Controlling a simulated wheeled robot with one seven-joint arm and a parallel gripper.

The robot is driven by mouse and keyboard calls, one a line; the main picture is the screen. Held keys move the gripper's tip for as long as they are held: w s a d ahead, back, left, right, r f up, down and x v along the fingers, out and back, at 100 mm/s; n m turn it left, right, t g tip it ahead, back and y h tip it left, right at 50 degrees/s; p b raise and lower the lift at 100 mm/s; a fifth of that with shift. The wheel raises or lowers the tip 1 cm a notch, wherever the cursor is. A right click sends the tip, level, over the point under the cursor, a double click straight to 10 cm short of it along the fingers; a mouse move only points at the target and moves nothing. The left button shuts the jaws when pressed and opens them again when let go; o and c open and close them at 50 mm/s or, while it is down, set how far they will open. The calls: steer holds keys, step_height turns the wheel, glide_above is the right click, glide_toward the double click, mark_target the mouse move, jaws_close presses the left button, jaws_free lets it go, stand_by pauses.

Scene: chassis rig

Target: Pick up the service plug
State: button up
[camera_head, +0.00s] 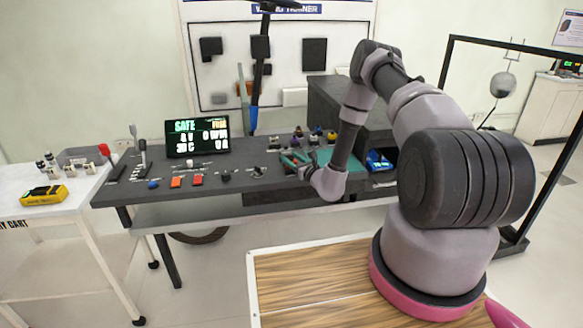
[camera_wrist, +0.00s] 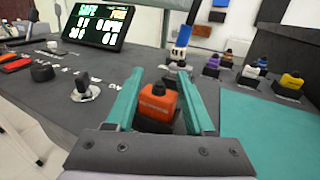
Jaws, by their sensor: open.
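The service plug (camera_wrist: 158,104) is a small orange block with a black knob on top and small lettering on its front. In the wrist view it stands upright between the teal fingers of my gripper (camera_wrist: 162,82). The fingers are open, one on each side of it, with gaps showing. In the head view my gripper (camera_head: 293,158) is low over the dark bench top, and the plug is hard to make out there.
The dark bench (camera_head: 232,172) carries a lit display (camera_head: 197,137) and several knobs and buttons. In the wrist view, several coloured-top plugs stand behind and right of the gripper, by a teal mat (camera_wrist: 262,125). A white cart (camera_head: 60,228) is left.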

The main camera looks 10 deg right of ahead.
steer(key=x, duration=0.3)
steer(key=shift+w+a, duration=0.1)
jaws_close()
steer(key=shift+r, duration=0.1)
